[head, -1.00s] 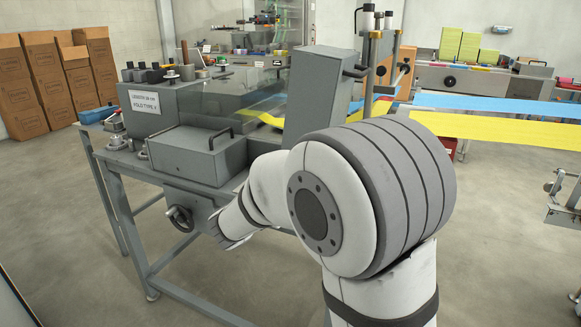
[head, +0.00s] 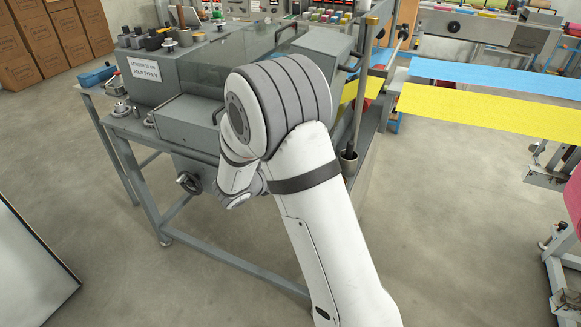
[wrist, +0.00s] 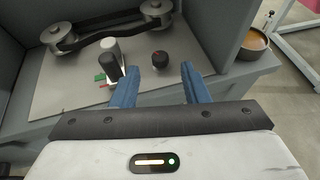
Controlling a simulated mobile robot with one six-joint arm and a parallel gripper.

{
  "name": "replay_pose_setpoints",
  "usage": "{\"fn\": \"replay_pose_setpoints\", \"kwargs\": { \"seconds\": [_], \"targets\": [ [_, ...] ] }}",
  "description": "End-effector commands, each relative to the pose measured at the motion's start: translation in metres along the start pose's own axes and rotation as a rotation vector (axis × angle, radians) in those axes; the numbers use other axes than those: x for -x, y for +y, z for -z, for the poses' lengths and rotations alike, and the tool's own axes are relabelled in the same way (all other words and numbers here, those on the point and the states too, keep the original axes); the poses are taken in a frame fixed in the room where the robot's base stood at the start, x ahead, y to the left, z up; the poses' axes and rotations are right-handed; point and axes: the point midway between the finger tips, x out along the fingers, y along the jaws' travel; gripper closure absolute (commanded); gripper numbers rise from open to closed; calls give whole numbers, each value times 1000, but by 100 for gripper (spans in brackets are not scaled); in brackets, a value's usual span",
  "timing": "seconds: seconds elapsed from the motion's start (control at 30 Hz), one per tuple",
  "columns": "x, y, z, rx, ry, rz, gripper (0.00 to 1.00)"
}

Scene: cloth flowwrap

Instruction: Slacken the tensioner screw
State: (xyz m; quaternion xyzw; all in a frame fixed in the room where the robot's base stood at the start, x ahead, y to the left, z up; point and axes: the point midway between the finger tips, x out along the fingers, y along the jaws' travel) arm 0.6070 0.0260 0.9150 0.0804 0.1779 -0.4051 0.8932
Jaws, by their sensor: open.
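In the wrist view, a small round black knob (wrist: 160,60) with a reddish mark stands on a grey panel (wrist: 75,92); it looks like the tensioner screw. A belt (wrist: 110,30) runs around two metal pulleys beyond it. My gripper (wrist: 158,72) has two blue fingers, spread apart and empty. The knob shows just beyond the gap between the fingertips. I cannot tell the remaining distance in depth. In the head view my arm hides the gripper and the knob.
A black and white lever (wrist: 112,58) with red and green marks beside it stands close left of the left finger. Grey walls flank the panel. An orange-brown bowl (wrist: 252,43) sits at right. In the head view, a handwheel (head: 188,183) is on the machine's front.

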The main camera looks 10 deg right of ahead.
Motion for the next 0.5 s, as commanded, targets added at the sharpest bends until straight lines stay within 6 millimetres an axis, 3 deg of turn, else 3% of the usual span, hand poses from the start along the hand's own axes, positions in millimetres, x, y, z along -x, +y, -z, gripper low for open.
{"fn": "replay_pose_setpoints", "kwargs": {
  "seconds": [0.2, 0.5],
  "targets": [
    [-29, 0, 0, 0, 0, 1, 59],
    [-36, 1, 0, 0, 0, -3, 59]
  ]
}}
